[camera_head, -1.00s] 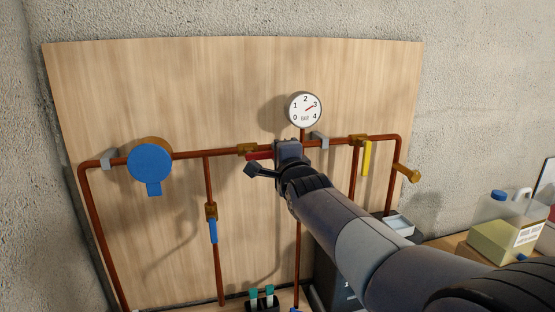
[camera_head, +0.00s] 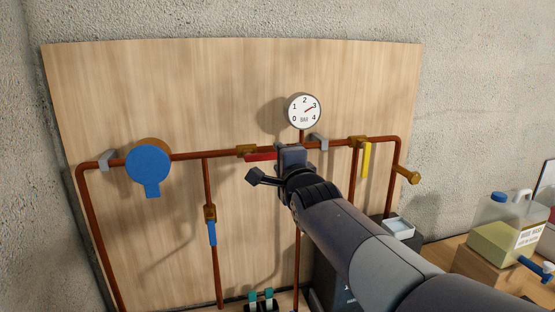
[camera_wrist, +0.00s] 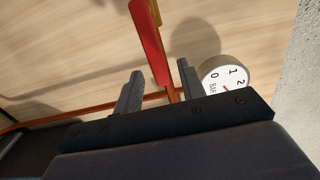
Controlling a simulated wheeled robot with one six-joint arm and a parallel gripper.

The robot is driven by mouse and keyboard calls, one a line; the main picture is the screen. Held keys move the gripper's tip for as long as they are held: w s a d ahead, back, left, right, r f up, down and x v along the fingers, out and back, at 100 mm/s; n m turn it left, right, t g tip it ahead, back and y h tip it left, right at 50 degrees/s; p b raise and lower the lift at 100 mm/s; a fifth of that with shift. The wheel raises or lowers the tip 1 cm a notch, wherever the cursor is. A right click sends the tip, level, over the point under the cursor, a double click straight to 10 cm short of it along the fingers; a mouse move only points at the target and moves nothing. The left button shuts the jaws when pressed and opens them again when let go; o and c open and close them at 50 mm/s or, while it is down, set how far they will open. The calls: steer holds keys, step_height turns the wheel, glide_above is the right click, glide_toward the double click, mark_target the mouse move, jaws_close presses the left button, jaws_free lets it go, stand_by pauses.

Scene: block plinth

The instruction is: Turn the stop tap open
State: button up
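A red lever handle (camera_head: 260,156) on a brass valve body (camera_head: 246,150) lies roughly along the horizontal copper pipe, left of the gauge; I take it as the stop tap. My gripper (camera_head: 284,160) is at the right end of this lever, partly hidden by my own wrist. In the wrist view the red lever (camera_wrist: 149,45) comes down from the top, and its end lies between the two spread fingers of my gripper (camera_wrist: 160,68). Clear gaps show on both sides of the lever, so the fingers do not look closed on it.
A dial gauge (camera_head: 304,111) stands above the pipe, close to my gripper; it also shows in the wrist view (camera_wrist: 222,75). A blue round device (camera_head: 149,164), a blue lever (camera_head: 212,233), a yellow lever (camera_head: 366,160) and a brass outlet (camera_head: 407,174) are on the pipework. Containers (camera_head: 505,235) stand lower right.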

steer(key=s+d, duration=0.1)
steer(key=s, duration=0.6)
steer(key=shift+s+d, duration=0.25)
steer(key=shift+s, duration=0.05)
steer(key=shift+w+a+p, duration=0.2)
steer(key=shift+w+a, duration=0.15)
steer(key=shift+w, duration=1.45)
steer(key=shift+w+a+p, duration=0.2)
steer(key=shift+w+a, duration=0.15)
steer(key=shift+w, duration=1.4)
steer(key=shift+w+a+p, duration=0.2)
steer(key=shift+w+a, duration=0.15)
steer(key=shift+w, duration=1.45)
steer(key=shift+s, duration=0.15)
steer(key=s+d+b, duration=0.1)
steer(key=s+d, duration=0.1)
steer(key=s, duration=0.9)
steer(key=w, duration=0.3)
steer(key=w+a, duration=0.1)
steer(key=w, duration=0.3)
steer(key=w+a+p, duration=0.1)
steer(key=w, duration=0.3)
steer(key=shift+w, duration=0.2)
steer(key=shift+f+m+p, duration=0.3)
steer(key=shift+f+m, duration=0.25)
steer(key=shift+m, duration=0.45)
steer(key=shift+s, duration=0.1)
